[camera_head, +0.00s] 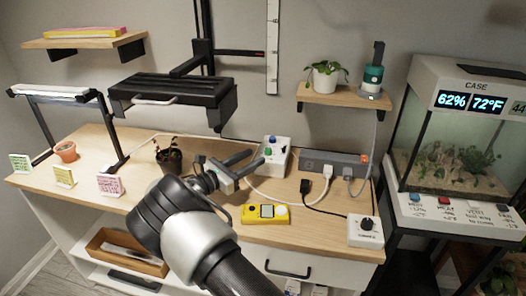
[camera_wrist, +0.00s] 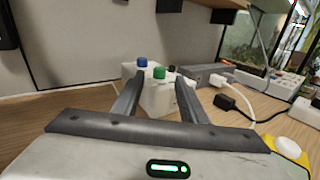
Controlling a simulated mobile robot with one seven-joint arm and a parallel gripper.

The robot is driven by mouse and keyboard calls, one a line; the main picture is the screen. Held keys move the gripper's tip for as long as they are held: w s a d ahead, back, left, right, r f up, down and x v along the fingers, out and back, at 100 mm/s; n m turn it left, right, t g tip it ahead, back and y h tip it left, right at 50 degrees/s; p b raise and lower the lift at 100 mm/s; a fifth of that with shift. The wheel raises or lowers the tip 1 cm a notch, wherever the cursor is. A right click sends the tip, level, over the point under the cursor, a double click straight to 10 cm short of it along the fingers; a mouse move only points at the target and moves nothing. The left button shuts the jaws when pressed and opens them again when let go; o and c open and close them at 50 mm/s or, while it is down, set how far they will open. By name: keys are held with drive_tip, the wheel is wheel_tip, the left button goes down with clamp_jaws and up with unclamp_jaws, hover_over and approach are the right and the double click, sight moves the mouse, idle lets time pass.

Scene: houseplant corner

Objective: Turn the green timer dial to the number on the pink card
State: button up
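The timer is a white box (camera_head: 281,158) near the back of the bench, with a blue dial (camera_head: 272,139) and a green dial (camera_head: 267,152) on top. In the wrist view the green dial (camera_wrist: 159,72) shows between my fingertips, with the blue dial (camera_wrist: 142,62) to its left. My gripper (camera_head: 259,159) is open and empty, its fingers pointing at the timer. I cannot tell whether either finger touches the dial. The pink card (camera_head: 110,185) stands at the bench's front left; its print is too small to read. The dial's setting cannot be read.
A yellow meter (camera_head: 265,214) and a white box with a black knob (camera_head: 366,230) lie toward the front right. A grey power strip (camera_head: 335,162) with cables is right of the timer. A dark plant pot (camera_head: 169,160) stands left of my gripper. A terrarium (camera_head: 450,150) is far right.

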drive_tip(key=v, duration=0.9)
drive_tip(key=shift+s+a+p, duration=0.1)
drive_tip(key=shift+s+p, duration=0.05)
drive_tip(key=shift+p, duration=0.2)
drive_tip(key=s+d+r+m+g+y, duration=0.25)
drive_tip(key=d+r+m, duration=0.2)
drive_tip(key=d, duration=0.35)
drive_tip(key=s+d+r+m+g+y, duration=0.1)
drive_tip(key=s+d+r+m+g, duration=0.3)
drive_tip(key=d, duration=0.4)
drive_tip(key=s+d+r+m+g+y, duration=0.1)
drive_tip(key=s+d+r+m+g, duration=0.3)
drive_tip(key=d, duration=0.3)
drive_tip(key=s+d+r+m+t+y, duration=0.2)
drive_tip(key=s+r+m+y, duration=0.15)
drive_tip(key=s+m, duration=0.6)
drive_tip(key=s+d+r+m+t+y, duration=0.2)
drive_tip(key=s+m+y, duration=0.3)
drive_tip(key=s, duration=0.9)
wheel_tip(320, 180, up, 19)
drive_tip(key=p, duration=1.9)
drive_tip(key=shift+r+g, duration=0.25)
drive_tip(key=shift+g, duration=0.1)
